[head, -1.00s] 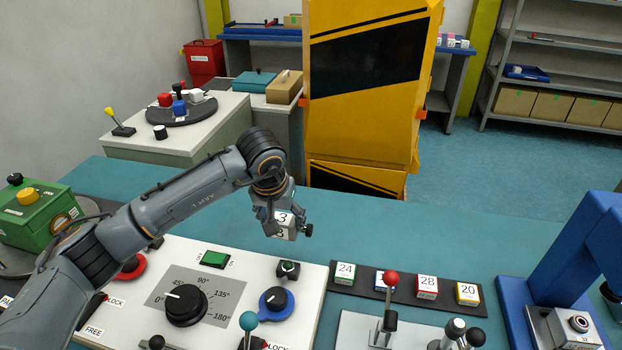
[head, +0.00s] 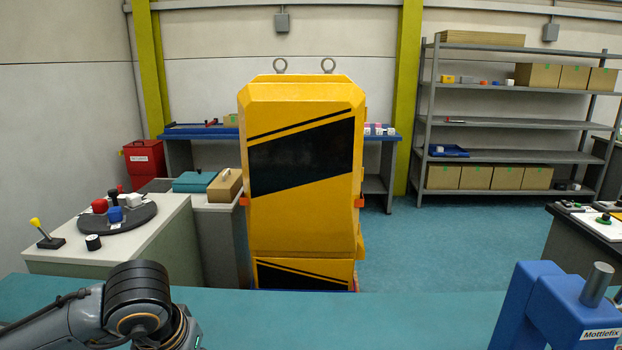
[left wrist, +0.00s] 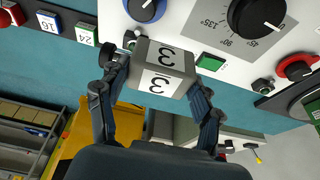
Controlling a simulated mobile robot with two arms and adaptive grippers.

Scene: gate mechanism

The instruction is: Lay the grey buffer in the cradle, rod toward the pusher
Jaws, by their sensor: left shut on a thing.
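In the left wrist view my left gripper (left wrist: 162,78) is shut on the grey buffer (left wrist: 182,60), a block with white labels marked 3. The fingers press on its left and right sides, and the block is above the control panel. A dark round end shows at its left, partly hidden by the finger; I cannot tell for sure that it is the rod. In the head view only my left arm shows at the lower left; the gripper and buffer are below the picture. I cannot make out the cradle or the pusher. My right gripper is not in view.
A blue frame (head: 548,308) labelled Mottlefix stands at the lower right. A yellow cabinet (head: 305,215) stands beyond the teal bench (head: 350,315). The white panel (left wrist: 195,20) carries dials and knobs. Small numbered blocks (left wrist: 85,35) lie beside it.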

